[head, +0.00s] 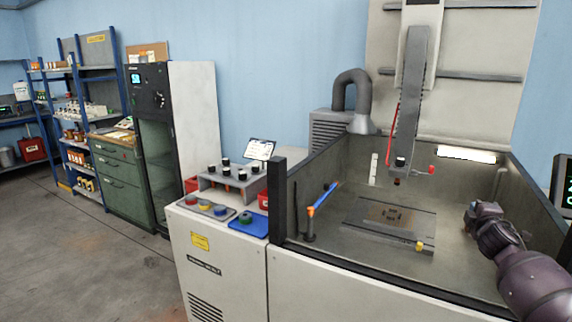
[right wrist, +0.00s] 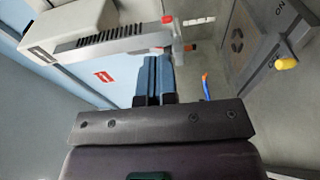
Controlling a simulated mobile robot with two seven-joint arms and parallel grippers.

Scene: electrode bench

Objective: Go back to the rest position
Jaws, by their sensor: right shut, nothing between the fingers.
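My right gripper (right wrist: 158,78) is shut and empty; its two blue fingers lie together in the right wrist view. In the head view my right arm comes in from the right, and its gripper (head: 472,212) is over the right side of the machine's tank, apart from the things in it. The machine's vertical head (head: 412,80) hangs over the tank, with an electrode holder (head: 399,165) at its lower end. A flat work plate (head: 392,217) with a dark pattern lies on the tank floor. My left gripper is not in view.
The tank's front wall (head: 370,285) and a dark post (head: 277,195) bound the work area. A blue-and-orange nozzle (head: 322,198) stands inside at left. A rack of electrodes (head: 232,180), a blue tray (head: 250,224) and a grey tray (head: 205,208) sit on the bench left. Open floor lies at far left.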

